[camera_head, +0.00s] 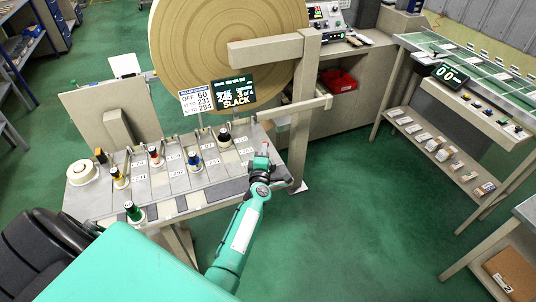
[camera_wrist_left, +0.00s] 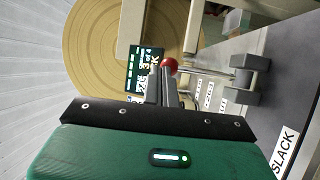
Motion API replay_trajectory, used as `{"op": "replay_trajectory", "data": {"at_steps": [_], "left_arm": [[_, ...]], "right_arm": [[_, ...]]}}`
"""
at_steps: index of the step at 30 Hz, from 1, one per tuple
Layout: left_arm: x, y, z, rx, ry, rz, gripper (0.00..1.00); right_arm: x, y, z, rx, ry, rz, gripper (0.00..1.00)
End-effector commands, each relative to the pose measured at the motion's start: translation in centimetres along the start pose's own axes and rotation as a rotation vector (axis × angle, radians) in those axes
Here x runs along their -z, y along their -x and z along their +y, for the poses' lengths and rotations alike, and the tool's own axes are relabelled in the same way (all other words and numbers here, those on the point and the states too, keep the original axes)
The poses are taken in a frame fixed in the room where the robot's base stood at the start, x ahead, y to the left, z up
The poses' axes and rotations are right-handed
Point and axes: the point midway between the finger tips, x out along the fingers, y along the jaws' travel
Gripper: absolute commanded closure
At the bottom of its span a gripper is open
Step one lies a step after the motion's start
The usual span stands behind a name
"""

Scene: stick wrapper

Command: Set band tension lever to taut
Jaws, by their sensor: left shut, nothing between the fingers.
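The band tension lever shows a red ball knob (camera_wrist_left: 169,65) in the wrist view, right at the tips of my left gripper (camera_wrist_left: 172,88). Whether they touch I cannot tell. In the head view the left gripper (camera_head: 264,157) is at the right end of the grey bench, its fingers shut with nothing between them. It hides most of the lever there. A SLACK label (camera_wrist_left: 283,152) lies on the bench surface. The dark display (camera_head: 234,92) reads SLACK at its bottom line. My right gripper is not in view.
A big tan roll (camera_head: 228,45) stands behind the bench. A beige post (camera_head: 302,110) with arms rises close to the right of the gripper. Several coloured knobs, such as the blue one (camera_head: 193,158), stand on the bench (camera_head: 163,205).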

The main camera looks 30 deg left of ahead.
Motion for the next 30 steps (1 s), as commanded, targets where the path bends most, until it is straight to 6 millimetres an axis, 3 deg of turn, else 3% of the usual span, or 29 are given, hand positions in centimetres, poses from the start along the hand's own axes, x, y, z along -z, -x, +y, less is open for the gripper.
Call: {"op": "replay_trajectory", "data": {"at_steps": [15,30], "left_arm": [[1.7,-3.4,-0.3,-0.001,0.0,0.0,1.0],[2.1,-4.0,-0.5,0.0,0.0,0.0,1.0]], "right_arm": [[-0.1,-1.3,0.0,0.0,0.0,0.0,0.38],[-0.2,-1.6,0.0,0.0,0.001,0.0,0.38]]}}
